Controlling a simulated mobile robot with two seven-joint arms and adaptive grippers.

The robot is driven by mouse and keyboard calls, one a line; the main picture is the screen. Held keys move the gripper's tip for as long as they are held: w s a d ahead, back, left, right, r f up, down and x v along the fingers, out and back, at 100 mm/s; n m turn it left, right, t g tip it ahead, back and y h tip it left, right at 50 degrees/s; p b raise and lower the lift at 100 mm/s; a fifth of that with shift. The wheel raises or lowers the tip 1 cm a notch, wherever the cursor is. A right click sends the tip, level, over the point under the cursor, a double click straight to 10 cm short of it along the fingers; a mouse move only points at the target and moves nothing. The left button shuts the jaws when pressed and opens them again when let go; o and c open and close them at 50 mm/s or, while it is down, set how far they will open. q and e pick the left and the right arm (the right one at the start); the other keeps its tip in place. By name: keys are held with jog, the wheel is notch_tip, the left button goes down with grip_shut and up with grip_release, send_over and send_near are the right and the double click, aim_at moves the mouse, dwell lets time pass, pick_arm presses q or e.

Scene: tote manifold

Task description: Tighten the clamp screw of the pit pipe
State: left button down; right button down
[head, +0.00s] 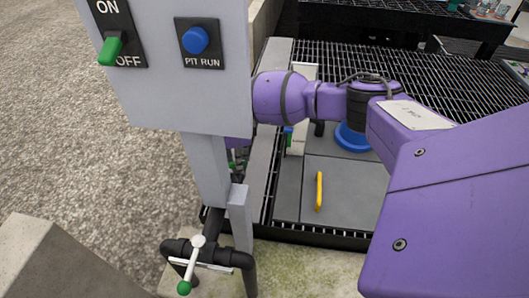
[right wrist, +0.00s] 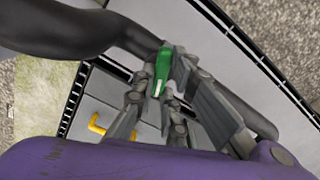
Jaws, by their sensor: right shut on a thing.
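My right gripper (head: 238,156) is mostly hidden behind the grey post in the head view; only a few dark finger parts show beside it. In the right wrist view, the right gripper (right wrist: 160,88) is shut on a green handle (right wrist: 163,66), which stands between its fingers. I take this green piece to be the clamp screw's handle; its screw end is hidden. A thick dark pipe (right wrist: 95,35) runs close behind it, probably the pit pipe. I cannot tell how the clamp meets the pipe. My left gripper is not in view.
A grey control box (head: 165,95) with a green lever (head: 112,48) and a blue button (head: 195,40) stands close on the left. A black valve pipe (head: 249,275) is below it. A hatch with a yellow handle (head: 319,191) and black grating (head: 450,85) lie beyond.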

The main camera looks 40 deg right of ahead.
jog(key=m, duration=0.1)
jog(key=m+p, duration=0.1)
jog(key=m, duration=0.1)
jog(key=shift+w+r, duration=0.1)
jog(key=shift+r, duration=0.15)
jog(key=shift+m+p, duration=0.45)
jog(key=shift+m, duration=0.25)
jog(key=c, duration=1.8)
grip_release()
jog(key=shift+f, duration=0.1)
notch_tip(320, 180, up, 12)
